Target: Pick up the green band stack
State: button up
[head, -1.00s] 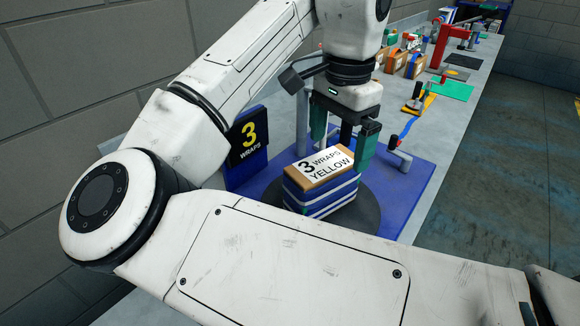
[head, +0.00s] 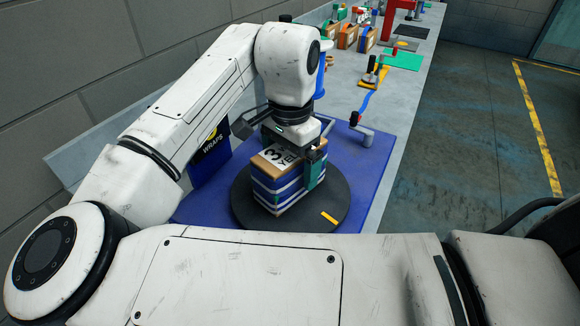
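No stack with a green band stands out near my gripper. A brown package (head: 290,192) with blue and white bands and a white label, partly hidden, sits on the dark turntable (head: 244,212). My gripper (head: 293,160) is low over this package. One green finger lies along its right side; the other finger is hidden, so I cannot tell if the fingers press on it. Far back on the bench stand small brown boxes, one with green (head: 328,30), one with red (head: 348,36) and one with blue (head: 368,42). Their bands are too small to tell clearly.
The turntable is on a blue base (head: 372,165) with a crank handle (head: 364,134) on its right. A dark "WRAPS" sign (head: 210,150) stands at the left. A green mat (head: 403,61) and a yellow-orange tool (head: 373,76) lie farther along the bench. The floor at right is clear.

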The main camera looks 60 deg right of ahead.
jog(key=shift+f, duration=0.6)
jog(key=shift+c, duration=0.5)
jog(key=c, duration=1.2)
jog(key=shift+c, duration=0.3)
jog(key=shift+r, duration=0.15)
